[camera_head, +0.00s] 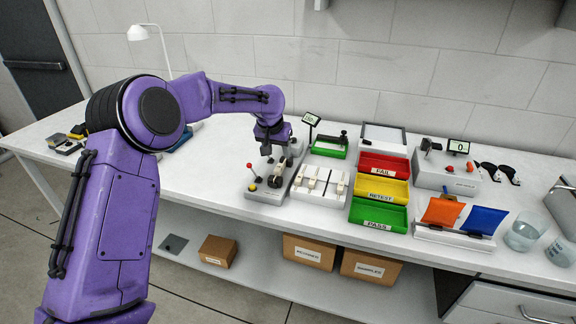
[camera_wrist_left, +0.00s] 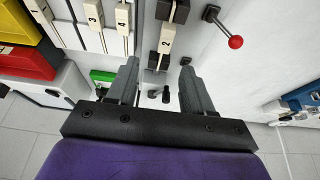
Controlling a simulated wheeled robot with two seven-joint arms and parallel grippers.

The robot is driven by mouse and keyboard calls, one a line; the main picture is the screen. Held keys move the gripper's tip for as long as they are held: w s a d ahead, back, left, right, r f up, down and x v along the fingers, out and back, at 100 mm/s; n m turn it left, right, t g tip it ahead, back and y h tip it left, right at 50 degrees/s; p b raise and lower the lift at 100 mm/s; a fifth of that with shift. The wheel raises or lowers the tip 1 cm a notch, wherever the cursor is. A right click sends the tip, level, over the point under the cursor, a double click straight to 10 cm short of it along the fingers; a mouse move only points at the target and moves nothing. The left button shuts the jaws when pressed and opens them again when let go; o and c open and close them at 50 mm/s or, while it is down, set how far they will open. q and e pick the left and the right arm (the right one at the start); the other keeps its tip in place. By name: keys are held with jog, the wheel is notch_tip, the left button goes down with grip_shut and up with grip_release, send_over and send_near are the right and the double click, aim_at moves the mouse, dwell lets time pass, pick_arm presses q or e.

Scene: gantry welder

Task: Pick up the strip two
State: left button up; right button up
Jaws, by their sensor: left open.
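Strip two (camera_wrist_left: 166,38), a narrow strip with a pale block marked "2", lies on the grey welder in the left wrist view. A black part of the welder (camera_head: 265,196) covers its far end. My left gripper (camera_head: 275,157) is over the back of the welder, pointing down. In the left wrist view its open fingers (camera_wrist_left: 159,68) straddle the line of the strip, with a gap on each side and nothing gripped. In the head view the arm and welder parts largely hide the strip. My right gripper is not in view.
A red-knobbed lever (camera_wrist_left: 235,41) stands close beside the strip. A white rack (camera_head: 318,198) with strips marked 1, 3 and 4 is next to the welder. Red, yellow and green trays (camera_head: 378,215) stand farther right. The bench front left of the welder is clear.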

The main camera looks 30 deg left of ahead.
aim_at(279, 166)
pick_arm(q)
jog(key=x, duration=0.3)
jog(key=p+x, duration=0.1)
jog(key=x, duration=0.1)
jog(key=p+x, duration=0.1)
jog(key=x, duration=0.2)
jog(key=shift+a+f, duration=0.3)
jog(key=shift+f, duration=0.1)
jog(key=shift+a+f, duration=0.1)
jog(key=shift+f, duration=0.25)
grip_shut()
